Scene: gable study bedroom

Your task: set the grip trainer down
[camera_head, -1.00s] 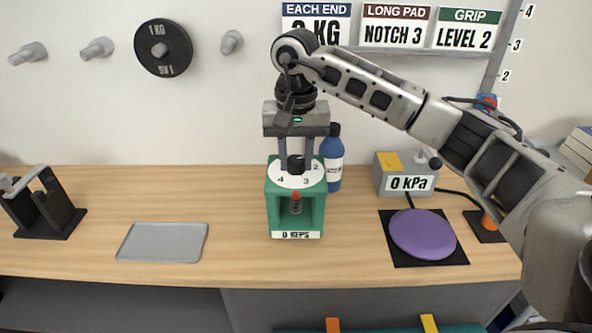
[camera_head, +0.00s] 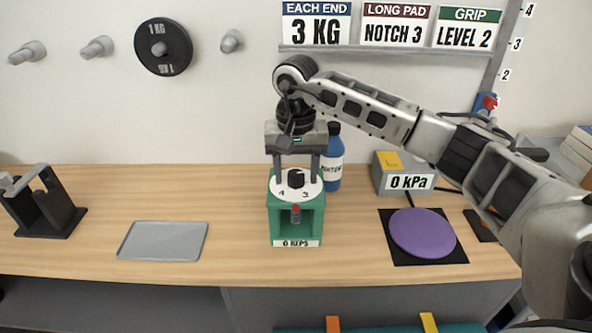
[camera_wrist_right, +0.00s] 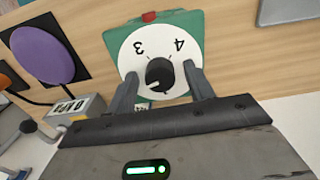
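The grip trainer (camera_head: 274,222) is a green box with a "0 REPS" label. It stands upright on the desk. Its white dial (camera_head: 280,189) has a black knob (camera_head: 296,179); the numbers 4 and 3 show. In the right wrist view the knob (camera_wrist_right: 160,73) sits between my fingers. My right gripper (camera_head: 296,174) comes down from above, its fingers on either side of the knob. In the right wrist view my right gripper (camera_wrist_right: 160,88) is open, with gaps between fingers and knob. My left gripper is not in view.
A blue water bottle (camera_head: 333,168) stands close behind the trainer. A grey box reading "0 kPa" (camera_head: 390,165) and a purple pad (camera_head: 422,233) are to the right. A grey tray (camera_head: 162,241) and a black stand (camera_head: 45,213) are to the left. Desk between tray and trainer is clear.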

